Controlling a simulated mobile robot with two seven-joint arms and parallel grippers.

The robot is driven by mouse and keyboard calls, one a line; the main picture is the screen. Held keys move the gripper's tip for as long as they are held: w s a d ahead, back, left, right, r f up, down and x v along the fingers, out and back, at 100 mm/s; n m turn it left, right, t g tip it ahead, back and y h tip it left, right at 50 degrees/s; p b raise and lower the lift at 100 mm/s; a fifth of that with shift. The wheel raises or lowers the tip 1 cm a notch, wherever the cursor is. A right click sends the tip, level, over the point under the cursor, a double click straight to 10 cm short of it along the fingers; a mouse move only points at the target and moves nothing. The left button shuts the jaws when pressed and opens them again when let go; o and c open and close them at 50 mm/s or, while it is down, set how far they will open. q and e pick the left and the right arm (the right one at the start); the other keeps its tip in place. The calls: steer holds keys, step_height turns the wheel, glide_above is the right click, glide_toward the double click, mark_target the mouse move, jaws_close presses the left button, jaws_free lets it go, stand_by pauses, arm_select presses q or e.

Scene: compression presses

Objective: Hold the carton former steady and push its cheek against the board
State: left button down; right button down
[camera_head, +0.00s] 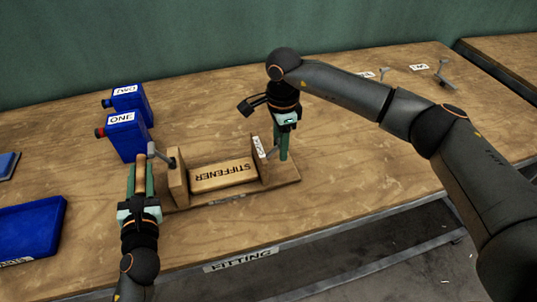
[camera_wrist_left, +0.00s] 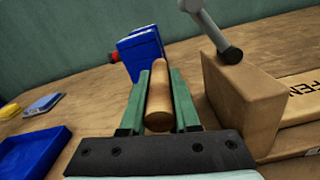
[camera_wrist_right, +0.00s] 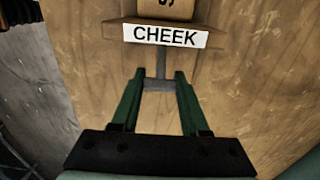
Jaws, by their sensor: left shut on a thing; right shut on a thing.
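The carton former has a wooden base (camera_head: 215,200) on the table, with a fixed upright block (camera_head: 178,180) at its left end. A wooden board marked STIFFENER (camera_head: 222,175) lies between that block and the upright cheek (camera_head: 261,160), labelled CHEEK also in the right wrist view (camera_wrist_right: 165,36). I cannot tell whether cheek and board touch. My left gripper (camera_head: 140,172) is shut on an upright wooden handle (camera_wrist_left: 159,95) beside the left block. My right gripper (camera_head: 283,150) is shut on the grey bar (camera_wrist_right: 158,85) behind the cheek; its fingers partly hide the bar in the head view.
Two blue containers, one labelled ONE (camera_head: 128,135) and one behind it (camera_head: 130,98), stand behind the former. A blue tray (camera_head: 30,228) lies at the left. A grey lever (camera_wrist_left: 215,30) rises by the left block. Small metal parts (camera_head: 445,75) lie at the far right; the table between is clear.

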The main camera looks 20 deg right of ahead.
steer(key=shift+a, duration=0.35)
steer(key=c, duration=0.8)
jaws_free()
steer(key=shift+c, duration=0.2)
steer(key=o, duration=0.5)
step_height(320, 180, up, 12)
arm_select(q)
steer(key=c, duration=0.6)
jaws_free()
steer(key=shift+o, duration=0.2)
